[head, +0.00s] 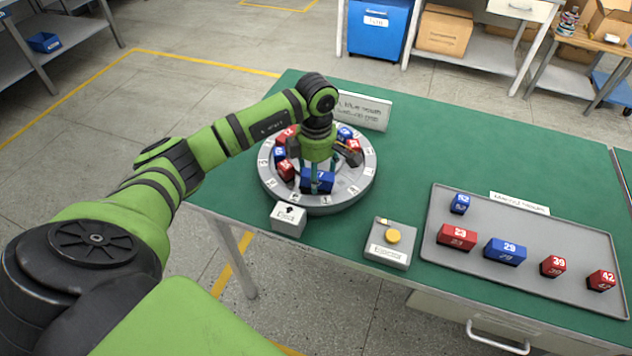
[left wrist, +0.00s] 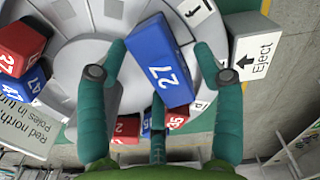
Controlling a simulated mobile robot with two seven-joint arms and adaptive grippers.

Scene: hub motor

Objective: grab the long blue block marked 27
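The long blue block marked 27 (left wrist: 163,68) lies on the round grey turntable (left wrist: 85,75), below my left gripper (left wrist: 160,50). In the left wrist view its number faces up, with a teal finger on each side and a third finger near its lower end. The fingers look spread around the block, not clearly pressed on it. In the head view the block (head: 318,183) sits at the near side of the turntable (head: 335,200), partly hidden by the fingers of my left gripper (head: 319,176). My right gripper is not in view.
Other red and blue blocks stand around the turntable. An Eject block (head: 289,219) and a box with a yellow button (head: 391,245) are at its near side. A grey tray (head: 480,278) with several blocks is at right. A sign (head: 363,111) stands behind.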

